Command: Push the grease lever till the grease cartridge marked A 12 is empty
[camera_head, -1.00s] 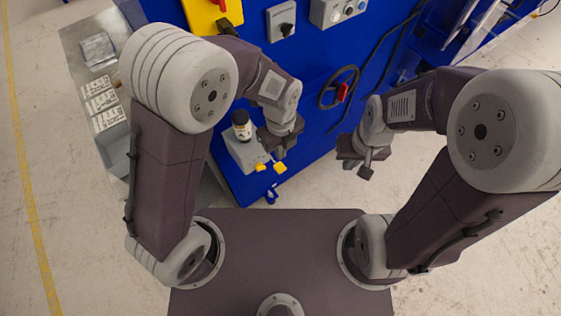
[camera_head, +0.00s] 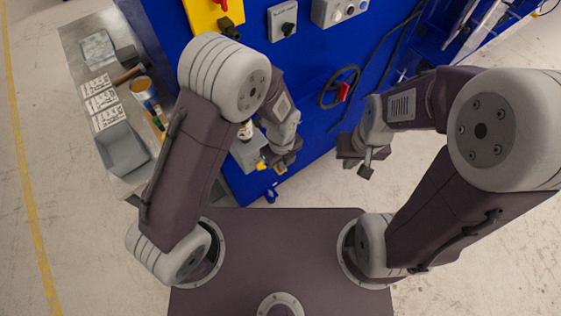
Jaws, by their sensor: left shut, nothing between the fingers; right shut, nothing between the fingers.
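The grease unit, a grey box (camera_head: 243,154), is fixed low on the blue machine's front. A dark-capped cartridge (camera_head: 246,132) stands on it, partly hidden by my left arm; its marking cannot be read. A yellow part (camera_head: 262,166) sticks out at the unit's front. A second yellow tip (camera_head: 280,169) shows just under my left gripper. My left gripper (camera_head: 282,161) is shut and empty, right beside these yellow parts; whether it touches them is unclear. My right gripper (camera_head: 365,170) is shut and empty, hanging in free space to the right of the machine front.
The blue machine (camera_head: 315,130) carries a handwheel with a red grip (camera_head: 343,92), a yellow switch box (camera_head: 207,14) and a grey knob box (camera_head: 282,20). A bench at left holds a grey tray (camera_head: 122,150), a can (camera_head: 143,88) and printed cards. Floor at right is clear.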

